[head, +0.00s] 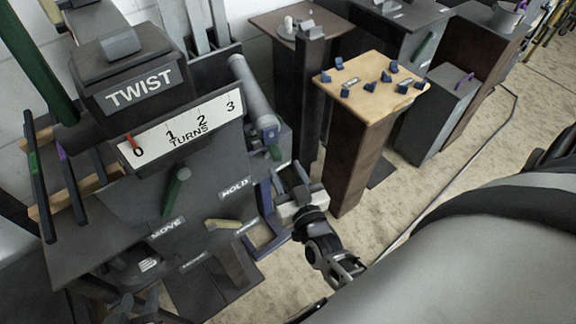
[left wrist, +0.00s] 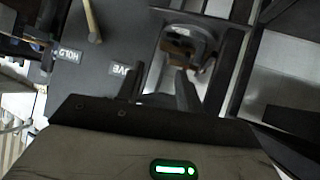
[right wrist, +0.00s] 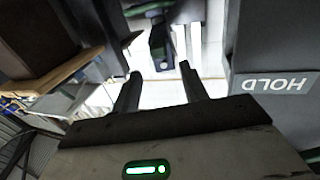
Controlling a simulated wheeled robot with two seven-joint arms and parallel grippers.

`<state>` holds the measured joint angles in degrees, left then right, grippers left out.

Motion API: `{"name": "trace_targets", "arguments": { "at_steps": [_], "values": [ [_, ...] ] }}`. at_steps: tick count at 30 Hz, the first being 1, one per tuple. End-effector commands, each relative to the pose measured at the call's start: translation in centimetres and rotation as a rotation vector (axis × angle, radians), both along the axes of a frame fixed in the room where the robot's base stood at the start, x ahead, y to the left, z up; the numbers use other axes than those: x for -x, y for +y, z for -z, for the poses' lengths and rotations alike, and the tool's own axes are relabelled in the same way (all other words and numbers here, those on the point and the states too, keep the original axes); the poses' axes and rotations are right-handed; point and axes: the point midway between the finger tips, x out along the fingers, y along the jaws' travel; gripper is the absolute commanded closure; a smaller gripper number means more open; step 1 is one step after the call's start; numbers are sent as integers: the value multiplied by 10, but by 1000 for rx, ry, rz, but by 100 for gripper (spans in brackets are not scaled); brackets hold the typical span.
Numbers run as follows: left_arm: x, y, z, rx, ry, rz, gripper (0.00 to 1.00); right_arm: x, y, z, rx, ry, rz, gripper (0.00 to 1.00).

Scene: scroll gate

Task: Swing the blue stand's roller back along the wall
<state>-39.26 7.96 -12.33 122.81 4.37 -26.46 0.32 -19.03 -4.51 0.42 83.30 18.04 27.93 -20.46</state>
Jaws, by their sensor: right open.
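The blue stand (head: 264,238) is beside the right side of the dark TWIST machine (head: 130,85). A grey roller (head: 252,92) slants at its top, with a green handle (head: 275,152) below its lower end. My right gripper (head: 300,190) is open, below and right of the roller, apart from it as far as I can tell. In the right wrist view a dark upright part (right wrist: 160,45) shows beyond its parted fingers (right wrist: 158,88); I cannot tell what it is. My left gripper (head: 140,304) is low in front of the machine, its fingers (left wrist: 160,88) parted and empty.
A wooden-topped pedestal (head: 345,85) with several small blue pieces stands right of my right gripper. A dark pedestal (head: 275,22) and grey cabinets (head: 435,115) stand behind. The machine's front has a green lever (head: 177,188) and a tan lever (head: 222,226). Bare floor shows between stand and pedestal.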

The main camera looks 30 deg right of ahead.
Motion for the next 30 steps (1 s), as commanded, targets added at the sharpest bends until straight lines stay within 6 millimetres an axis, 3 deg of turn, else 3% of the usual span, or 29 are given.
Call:
{"name": "trace_targets", "arguments": {
  "at_steps": [5,9,10,14,21,25,30],
  "values": [
    [-1,0,0,0,-2,0,64,2,2,2,-7,5,1,59],
    [-1,0,-1,0,-4,-1,64,5,8,1,-13,35,-43,98],
    [-1,0,-1,-1,-4,0,64,7,12,0,-15,54,-69,100],
    [-2,1,0,-8,-5,1,64,26,39,-4,-35,198,-220,100],
    [0,2,7,-20,3,2,64,86,83,-14,-60,513,-410,100],
    [1,2,11,-26,12,3,64,105,90,-18,-65,599,-435,100],
    [2,3,13,-28,15,5,64,108,91,-18,-67,617,-438,100]
  ]
}}
